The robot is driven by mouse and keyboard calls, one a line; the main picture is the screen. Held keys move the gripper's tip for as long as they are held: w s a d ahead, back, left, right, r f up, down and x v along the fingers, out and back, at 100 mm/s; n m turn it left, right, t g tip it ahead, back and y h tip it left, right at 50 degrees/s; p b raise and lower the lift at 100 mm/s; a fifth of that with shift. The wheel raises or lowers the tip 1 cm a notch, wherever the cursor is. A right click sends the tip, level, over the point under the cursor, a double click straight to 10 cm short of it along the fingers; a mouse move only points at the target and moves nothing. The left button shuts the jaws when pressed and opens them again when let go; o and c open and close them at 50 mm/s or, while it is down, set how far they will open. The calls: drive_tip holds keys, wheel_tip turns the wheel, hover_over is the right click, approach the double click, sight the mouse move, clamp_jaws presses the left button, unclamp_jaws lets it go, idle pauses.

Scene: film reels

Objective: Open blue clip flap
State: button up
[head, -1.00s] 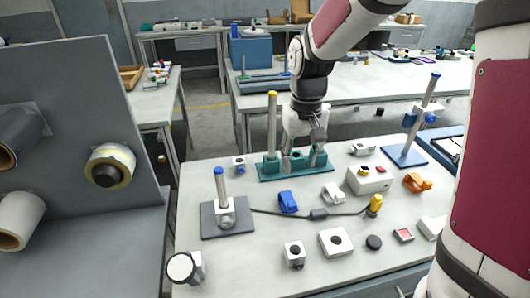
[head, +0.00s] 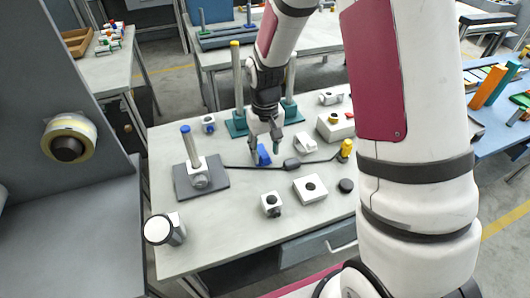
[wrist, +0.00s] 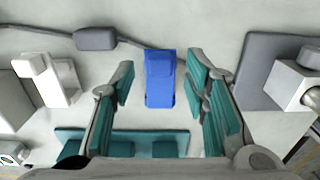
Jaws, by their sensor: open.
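The blue clip (head: 263,155) lies on the grey-white table, close to a black cable. In the wrist view the blue clip (wrist: 160,80) lies between and beyond my fingertips, with clear gaps at both sides. My gripper (head: 265,147) points down just above the clip in the head view, and its fingers partly cover it. In the wrist view my gripper (wrist: 163,78) is open, with teal finger pads spread on either side of the clip. I cannot tell whether the clip's flap is open or closed.
A grey base with a blue-topped post (head: 190,150) stands left of the clip. A teal base with a yellow-topped post (head: 238,85) stands behind. A white clip (head: 305,142) and the cable's dark inline box (head: 291,164) lie close on the right. Front-left table is mostly clear.

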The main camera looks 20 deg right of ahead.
sight(264, 155)
drive_tip(key=shift+f, duration=0.9)
clamp_jaws()
drive_tip(key=shift+w+r, duration=0.15)
drive_tip(key=shift+w+r+g+b, duration=0.25)
drive_tip(key=shift+w+r+g, duration=0.05)
drive_tip(key=shift+g, duration=0.35)
drive_tip(key=shift+w+r+g+b, duration=0.25)
drive_tip(key=shift+g, duration=0.4)
drive_tip(key=shift+w+r+g+b, duration=0.45)
drive_tip(key=shift+g+b, duration=0.25)
drive_tip(key=shift+g, duration=0.15)
drive_tip(key=shift+w+r+g+b, duration=0.4)
drive_tip(key=shift+g+b, duration=0.25)
drive_tip(key=shift+g, duration=0.2)
